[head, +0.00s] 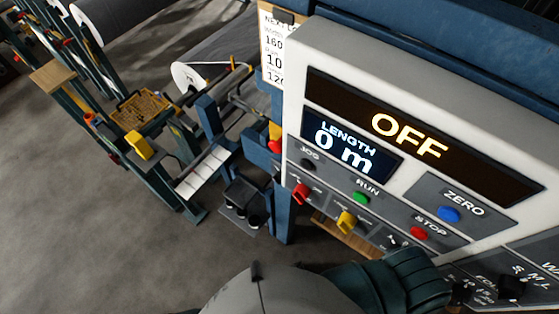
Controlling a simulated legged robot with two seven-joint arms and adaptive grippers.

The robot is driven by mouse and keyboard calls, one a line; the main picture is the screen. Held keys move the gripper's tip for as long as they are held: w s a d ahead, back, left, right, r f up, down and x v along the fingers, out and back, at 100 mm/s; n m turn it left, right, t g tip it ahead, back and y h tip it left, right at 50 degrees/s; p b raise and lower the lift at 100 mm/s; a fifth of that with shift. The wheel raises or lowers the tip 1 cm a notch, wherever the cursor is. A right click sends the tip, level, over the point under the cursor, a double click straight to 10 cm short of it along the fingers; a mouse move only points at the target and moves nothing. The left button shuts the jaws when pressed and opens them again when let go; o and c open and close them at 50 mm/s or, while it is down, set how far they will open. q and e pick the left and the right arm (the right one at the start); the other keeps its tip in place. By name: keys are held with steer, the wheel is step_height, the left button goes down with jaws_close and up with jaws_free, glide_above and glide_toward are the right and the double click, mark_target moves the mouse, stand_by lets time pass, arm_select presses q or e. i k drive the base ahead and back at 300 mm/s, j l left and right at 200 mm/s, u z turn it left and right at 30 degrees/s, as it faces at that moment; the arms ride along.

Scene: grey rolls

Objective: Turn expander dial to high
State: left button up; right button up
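A grey control panel (292,110) fills the right side of the head view, tilted in the picture. Its lower row has a red knob (302,193), a yellow knob (347,222) and a small black control (392,242). Two more black knobs, one at left (461,292) and one below the letters S M L (512,287), show at the lower right. I cannot read which one is labelled expander, nor any dial's setting. The panel's lower right is cut by the frame edge. Neither gripper can be made out; a grey and dark green part of my body covers the bottom centre.
The panel display (410,137) reads OFF and the length screen (345,147) reads 0 m. Green RUN (361,198), red STOP (419,233) and blue ZERO (449,213) buttons sit nearby. Blue machine frames and a grey roll (225,55) stand behind. Floor at left is clear.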

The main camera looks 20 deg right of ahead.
mark_target(279, 178)
steer(key=z, duration=0.6)
steer(key=k+j+z, duration=0.15)
